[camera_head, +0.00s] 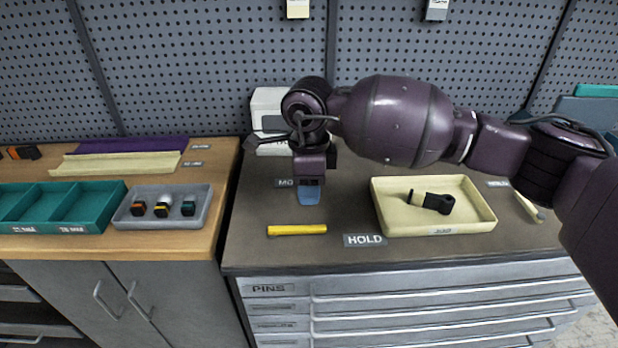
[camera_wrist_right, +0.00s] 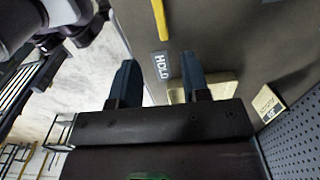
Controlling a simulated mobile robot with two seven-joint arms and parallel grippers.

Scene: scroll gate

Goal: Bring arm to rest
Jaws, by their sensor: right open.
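My right arm reaches in from the right of the head view, across the dark bench top. Its gripper (camera_head: 309,192) points down over the bench, behind a yellow bar (camera_head: 297,230). In the right wrist view the two blue-grey fingers of the right gripper (camera_wrist_right: 160,78) stand apart with nothing held between them. The HOLD label (camera_head: 365,240) lies at the bench's front, right of the bar. The label and bar also show beyond the fingers in the wrist view. My left gripper is not in view.
A cream tray (camera_head: 385,222) holding a black-and-cream part (camera_head: 432,202) sits under the arm. A white machine (camera_head: 268,103) stands behind the gripper. Left, a wooden bench carries a teal bin (camera_head: 62,200) and a grey tray (camera_head: 125,215) with small blocks. A pegboard (camera_head: 210,60) closes the back.

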